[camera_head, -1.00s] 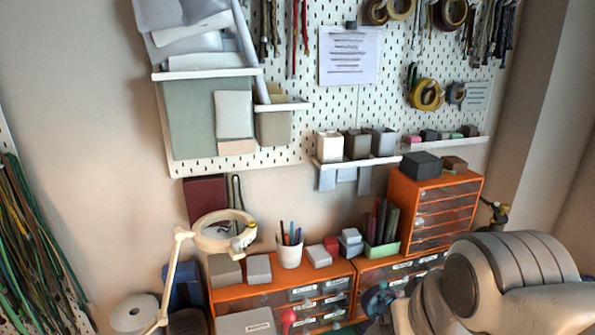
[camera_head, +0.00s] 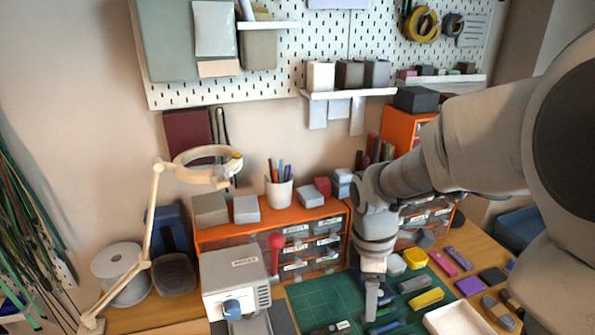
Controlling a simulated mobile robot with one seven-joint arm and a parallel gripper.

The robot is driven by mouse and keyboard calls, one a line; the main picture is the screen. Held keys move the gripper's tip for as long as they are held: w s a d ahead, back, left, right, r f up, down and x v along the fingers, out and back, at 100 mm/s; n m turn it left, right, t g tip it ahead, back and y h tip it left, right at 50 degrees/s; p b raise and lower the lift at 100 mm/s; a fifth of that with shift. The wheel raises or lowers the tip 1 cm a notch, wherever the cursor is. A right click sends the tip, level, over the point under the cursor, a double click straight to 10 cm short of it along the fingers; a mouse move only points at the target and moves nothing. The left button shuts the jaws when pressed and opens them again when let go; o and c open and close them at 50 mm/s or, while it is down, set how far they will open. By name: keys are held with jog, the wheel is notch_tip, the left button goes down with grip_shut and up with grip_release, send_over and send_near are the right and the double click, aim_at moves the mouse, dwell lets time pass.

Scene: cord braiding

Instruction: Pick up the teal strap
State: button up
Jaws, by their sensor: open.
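My gripper (camera_head: 371,308) points down over the right part of the green cutting mat (camera_head: 306,302), seen nearly edge-on. Its jaws are open, and I see nothing held in them. Small dark and bluish items (camera_head: 388,326) lie close to the fingertips. I cannot tell for sure whether one of them is the teal strap. My arm and gripper hide part of the worktop behind them.
A white box-shaped device (camera_head: 236,280) stands left of the mat. Yellow blocks (camera_head: 426,298), a purple block (camera_head: 469,286) and a white tray (camera_head: 456,320) lie to the right. An orange drawer unit (camera_head: 290,215) stands behind. A lamp (camera_head: 207,166) rises at left.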

jog(key=w+f+n+b, duration=0.1)
jog(key=f+b, duration=0.1)
jog(key=f, duration=0.5)
jog(key=w+f+n+b, duration=0.2)
jog(key=f+b, duration=0.1)
jog(key=f, duration=0.4)
jog(key=w+f+n+y+b, duration=0.1)
jog(key=f+n+b, duration=0.1)
jog(key=f, duration=0.5)
jog(key=shift+w+a+f, duration=0.15)
jog(key=shift+w+f, duration=0.1)
jog(key=shift+f, duration=0.05)
jog(key=shift+w+f+b, duration=0.2)
jog(key=shift+f+b, duration=0.5)
jog(key=shift+f, duration=0.65)
jog(key=shift+w+f+b, duration=0.2)
jog(key=shift+f+b, duration=0.5)
jog(key=shift+f, duration=0.6)
jog(key=shift+c, duration=0.3)
grip_shut()
